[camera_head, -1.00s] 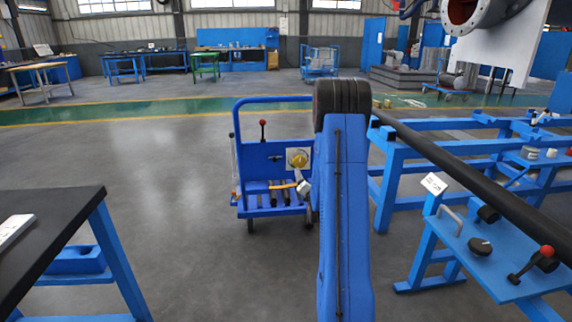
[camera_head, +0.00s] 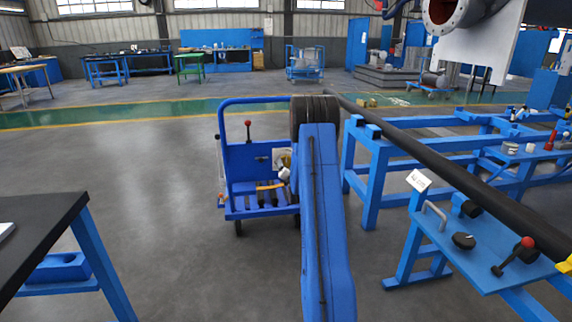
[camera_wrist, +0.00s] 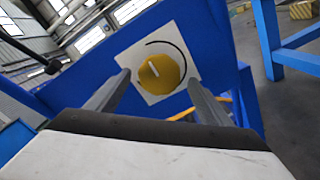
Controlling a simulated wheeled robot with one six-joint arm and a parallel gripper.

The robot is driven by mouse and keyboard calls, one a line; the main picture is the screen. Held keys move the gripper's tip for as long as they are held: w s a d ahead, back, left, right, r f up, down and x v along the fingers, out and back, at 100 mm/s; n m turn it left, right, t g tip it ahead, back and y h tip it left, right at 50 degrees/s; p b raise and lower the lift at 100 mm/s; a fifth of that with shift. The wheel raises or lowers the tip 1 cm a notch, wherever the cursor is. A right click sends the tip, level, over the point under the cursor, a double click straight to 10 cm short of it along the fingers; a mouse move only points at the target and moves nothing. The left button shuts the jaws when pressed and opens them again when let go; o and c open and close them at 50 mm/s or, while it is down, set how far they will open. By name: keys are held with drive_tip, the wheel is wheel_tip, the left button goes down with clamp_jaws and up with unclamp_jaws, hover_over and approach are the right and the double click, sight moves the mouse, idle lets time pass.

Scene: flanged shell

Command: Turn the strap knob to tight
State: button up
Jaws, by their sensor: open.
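A round yellow knob (camera_wrist: 160,74) with a white pointer line sits on a white square plate (camera_wrist: 178,42), which bears a black arc. The pointer faces up and slightly left in the wrist view. The plate is on the blue upright panel of a cart (camera_head: 245,160). In the head view the knob (camera_head: 286,160) is partly hidden by my arm. My gripper (camera_wrist: 158,82) is open, its fingers either side of the knob's lower part in the wrist view. I cannot tell whether they touch it.
A blue bench (camera_head: 495,255) with a black knob (camera_head: 464,241) and a red-balled lever (camera_head: 527,243) stands at right. A black-topped table (camera_head: 40,225) is at left. Floor between is clear.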

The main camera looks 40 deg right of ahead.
sight(286, 163)
drive_tip(key=shift+x, duration=2.05)
drive_tip(key=c, duration=1.1)
